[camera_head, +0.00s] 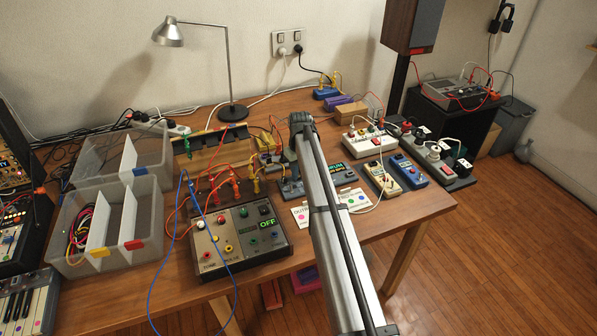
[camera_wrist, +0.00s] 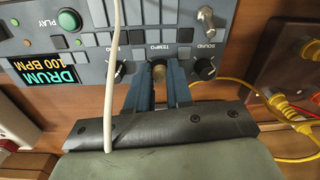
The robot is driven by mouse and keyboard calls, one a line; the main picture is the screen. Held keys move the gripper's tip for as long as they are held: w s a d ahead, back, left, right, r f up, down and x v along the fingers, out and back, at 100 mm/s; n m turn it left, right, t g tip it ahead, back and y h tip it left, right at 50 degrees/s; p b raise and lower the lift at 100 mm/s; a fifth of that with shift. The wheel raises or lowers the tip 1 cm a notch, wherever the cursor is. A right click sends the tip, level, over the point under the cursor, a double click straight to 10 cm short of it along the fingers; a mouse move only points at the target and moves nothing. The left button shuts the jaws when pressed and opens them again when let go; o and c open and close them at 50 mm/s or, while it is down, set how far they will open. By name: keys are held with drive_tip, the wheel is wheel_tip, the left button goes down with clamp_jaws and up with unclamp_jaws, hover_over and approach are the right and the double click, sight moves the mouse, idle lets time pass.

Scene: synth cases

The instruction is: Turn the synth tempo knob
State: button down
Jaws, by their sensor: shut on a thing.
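The drum synth (camera_wrist: 185,20) is a grey panel that appears upside down in the wrist view. Its screen (camera_wrist: 49,73) reads DRUM 100 BPM. The tempo knob (camera_wrist: 158,71) is a small brownish knob by the TEMPO label. My gripper (camera_wrist: 159,76) has its two blue fingers shut on the sides of this knob. In the head view, my gripper (camera_head: 290,187) is over the left part of the drum synth (camera_head: 342,181), and my arm hides part of it. The knob is hidden there.
A black sound knob (camera_wrist: 204,68) sits close beside my fingers. A white cable (camera_wrist: 115,75) crosses the wrist view over the panel and gripper. A panel reading OFF (camera_head: 241,243) stands front left. Patch cables lie left of my gripper.

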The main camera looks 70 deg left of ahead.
drive_tip(key=m, duration=0.7)
idle(0.6)
drive_tip(key=c, duration=1)
unclamp_jaws()
drive_tip(key=shift+r, duration=0.1)
wheel_tip(320, 180, up, 14)
drive_tip(key=shift+w+d+f, duration=0.1)
drive_tip(key=shift+w+f, duration=0.05)
drive_tip(key=shift+f, duration=0.05)
drive_tip(key=shift+w, duration=0.1)
